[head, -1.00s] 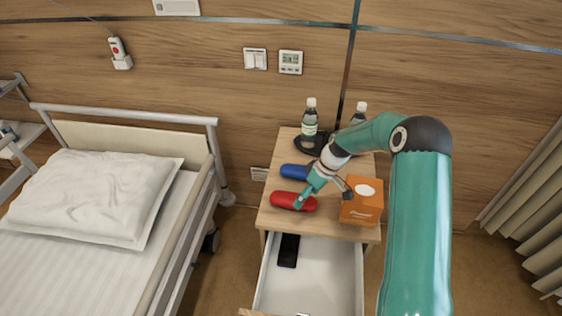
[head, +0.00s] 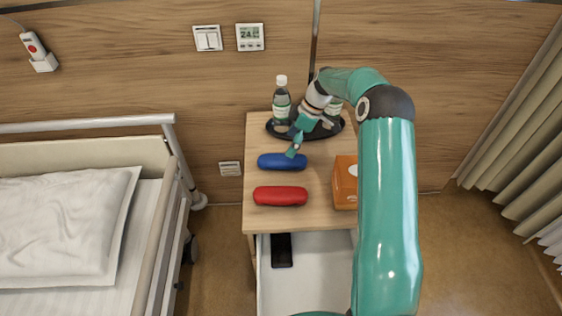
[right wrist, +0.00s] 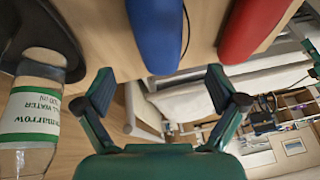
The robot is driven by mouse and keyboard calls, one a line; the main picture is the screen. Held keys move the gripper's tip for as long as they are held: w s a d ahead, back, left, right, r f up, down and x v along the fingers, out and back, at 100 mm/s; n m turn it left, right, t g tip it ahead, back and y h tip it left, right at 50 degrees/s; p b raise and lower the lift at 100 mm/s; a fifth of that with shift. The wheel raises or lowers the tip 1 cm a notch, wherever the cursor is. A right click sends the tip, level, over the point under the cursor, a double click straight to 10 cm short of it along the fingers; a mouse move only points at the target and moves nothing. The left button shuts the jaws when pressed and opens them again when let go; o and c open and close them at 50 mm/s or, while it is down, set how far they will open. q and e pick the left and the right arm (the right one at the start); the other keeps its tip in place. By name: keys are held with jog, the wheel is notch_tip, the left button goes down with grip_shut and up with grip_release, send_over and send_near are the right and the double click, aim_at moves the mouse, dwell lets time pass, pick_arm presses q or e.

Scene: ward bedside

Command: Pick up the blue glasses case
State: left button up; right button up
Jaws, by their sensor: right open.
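The blue glasses case (head: 281,162) lies on the bedside table, behind the red case (head: 280,196). Whether a fingertip touches the blue case cannot be told. My left gripper is not in view.
A dark tray (head: 275,128) holds a water bottle (head: 282,102) behind the case; the bottle (right wrist: 30,120) is close beside my right gripper. An orange tissue box (head: 345,183) stands at the right. The open drawer (head: 310,270) holds a black phone (head: 281,250).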

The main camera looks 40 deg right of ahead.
aim_at(284, 157)
jog(key=shift+p+x, duration=0.65)
jog(key=shift+x, duration=2.8)
jog(key=shift+s+d+f, duration=0.1)
jog(key=shift+s+d, duration=0.05)
jog(key=shift+d, duration=0.05)
jog(key=c, duration=1.3)
